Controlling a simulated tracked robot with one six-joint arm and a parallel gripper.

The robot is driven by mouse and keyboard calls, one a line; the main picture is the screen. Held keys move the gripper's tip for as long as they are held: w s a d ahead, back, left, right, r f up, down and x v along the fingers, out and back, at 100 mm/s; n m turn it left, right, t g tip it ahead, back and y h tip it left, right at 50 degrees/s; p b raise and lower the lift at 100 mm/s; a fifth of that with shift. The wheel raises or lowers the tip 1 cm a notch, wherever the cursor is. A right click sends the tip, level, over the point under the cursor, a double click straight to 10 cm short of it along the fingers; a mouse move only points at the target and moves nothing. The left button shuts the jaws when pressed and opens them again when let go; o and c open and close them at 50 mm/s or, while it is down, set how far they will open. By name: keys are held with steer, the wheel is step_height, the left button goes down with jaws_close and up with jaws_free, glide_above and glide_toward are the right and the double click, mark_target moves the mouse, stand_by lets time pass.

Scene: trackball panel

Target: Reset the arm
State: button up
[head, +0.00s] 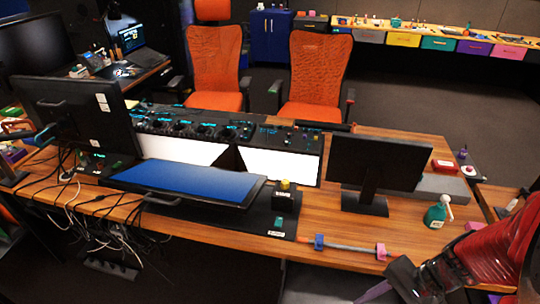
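My arm, dark red and black, enters at the lower right. Its black end, where my gripper (410,278) seems to be, is low in front of the desk's front edge. I see nothing clearly held there. On the desk, a black box with a yellow ball-like top (285,185) stands right of a tilted blue screen (190,182), well to the left of my gripper.
The wooden desk (340,228) carries monitors (375,165), a control panel (215,128) and a green bottle (437,213). A rod with blue and pink holders (350,246) lies along its front edge, near my arm. Cables hang at left. Orange chairs (315,75) stand behind.

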steer(key=w+r+n+t+h, duration=0.25)
steer(key=r+n+h, duration=0.35)
steer(key=r, duration=0.6)
steer(key=w+a+r+n+t, duration=0.1)
steer(key=a+r+n+t, duration=0.2)
steer(key=a+r, duration=0.4)
steer(key=shift+a+r+n, duration=0.3)
steer(key=shift+a+r, duration=0.05)
steer(key=shift+a, duration=0.15)
steer(key=shift+c, duration=0.9)
steer(key=shift+d, duration=0.15)
